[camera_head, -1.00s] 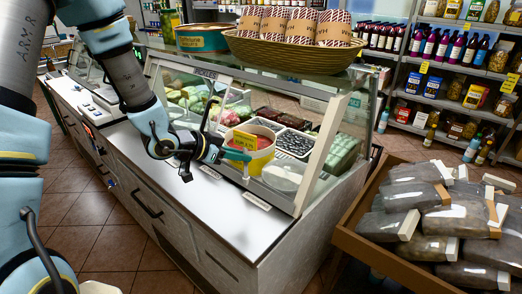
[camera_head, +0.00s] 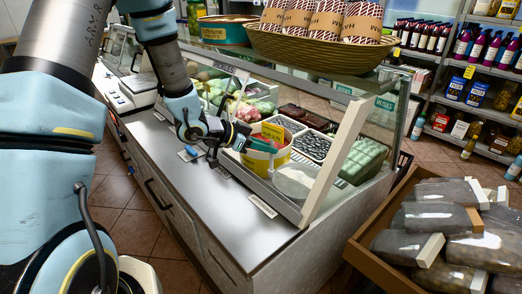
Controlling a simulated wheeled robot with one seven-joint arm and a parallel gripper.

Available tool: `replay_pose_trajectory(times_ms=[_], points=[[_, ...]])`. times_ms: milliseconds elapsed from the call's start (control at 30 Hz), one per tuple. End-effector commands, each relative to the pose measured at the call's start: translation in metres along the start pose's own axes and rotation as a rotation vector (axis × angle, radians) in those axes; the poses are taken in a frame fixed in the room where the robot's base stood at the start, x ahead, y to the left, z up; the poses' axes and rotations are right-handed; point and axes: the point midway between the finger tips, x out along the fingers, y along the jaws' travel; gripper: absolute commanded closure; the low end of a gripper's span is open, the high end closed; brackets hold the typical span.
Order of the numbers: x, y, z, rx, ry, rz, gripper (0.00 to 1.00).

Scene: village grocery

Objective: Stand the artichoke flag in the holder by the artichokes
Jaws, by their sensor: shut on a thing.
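My gripper (camera_head: 255,143) is over the front of the glass-fronted deli counter, shut on a small item. A yellow card (camera_head: 272,132), which looks like the artichoke flag, stands just beyond its fingertips; its print is too small to read. Teal parts at the fingertips partly cover the card's lower end. Green foods fill trays at the left of the case, but I cannot tell which are the artichokes. I cannot pick out the flag's holder for certain.
A wicker basket (camera_head: 310,52) of patterned packs sits on the glass case. A wooden crate (camera_head: 372,262) of packed goods stands at the right.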

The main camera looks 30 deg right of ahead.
Motion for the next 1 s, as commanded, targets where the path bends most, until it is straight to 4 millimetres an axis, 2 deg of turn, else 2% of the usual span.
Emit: replay_pose_trajectory(times_ms=[1000], points=[[0.072,-0.024,-0.044,0.0,0.002,0.001,1.0]])
